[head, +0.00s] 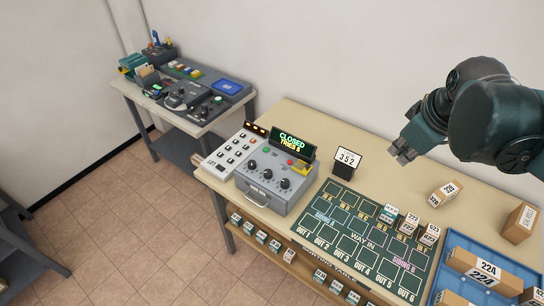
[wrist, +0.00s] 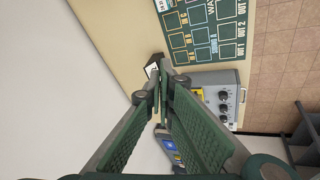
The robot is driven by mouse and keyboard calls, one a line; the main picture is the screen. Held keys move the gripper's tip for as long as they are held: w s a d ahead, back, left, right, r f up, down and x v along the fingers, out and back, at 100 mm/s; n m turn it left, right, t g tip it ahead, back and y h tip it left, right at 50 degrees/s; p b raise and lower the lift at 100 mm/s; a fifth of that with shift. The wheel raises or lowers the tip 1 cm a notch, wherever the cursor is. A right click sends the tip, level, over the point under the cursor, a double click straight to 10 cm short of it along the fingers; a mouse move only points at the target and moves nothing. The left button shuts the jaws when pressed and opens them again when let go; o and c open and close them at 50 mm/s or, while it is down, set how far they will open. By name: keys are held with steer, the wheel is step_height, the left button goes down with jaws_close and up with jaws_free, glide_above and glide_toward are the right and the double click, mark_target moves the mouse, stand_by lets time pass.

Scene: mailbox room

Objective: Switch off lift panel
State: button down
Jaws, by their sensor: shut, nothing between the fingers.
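The lift panel (head: 228,153) is a pale sloped box with rows of dark buttons and the word LIFT near its lower edge. It stands at the left end of the long table, left of a grey control box (head: 276,180). In the wrist view I cannot make out the lift panel; my fingers cover that area. My gripper (head: 401,155) is over the right half of the table, above its back part and well to the right of the panel. Its fingers are closed together and empty, and they also show in the wrist view (wrist: 158,86).
The grey box has knobs, a red button and a display (head: 294,143) reading CLOSED. A green grid mat (head: 365,235) bears small boxes. Parcels and a blue tray (head: 452,240) lie right. A side table (head: 180,118) stands left.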

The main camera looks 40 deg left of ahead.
steer(key=w+a+f+n+g, duration=0.15)
steer(key=a+n, duration=0.45)
steer(key=a, duration=0.9)
steer(key=n+g+p, duration=0.3)
steer(key=n, duration=1.3)
glide_above(219, 167)
steer(key=d, duration=0.2)
step_height(219, 167, down, 16)
steer(key=shift+r+h, duration=0.2)
steer(key=shift+h, duration=0.2)
steer(key=shift+f, duration=0.1)
steer(key=shift+a+f, duration=0.25)
steer(key=shift+f, duration=2.05)
steer(key=shift+a+f, duration=0.3)
steer(key=shift+f, duration=1.95)
steer(key=shift+a+f, duration=0.25)
steer(key=shift+f, duration=2.05)
steer(key=shift+f, duration=0.1)
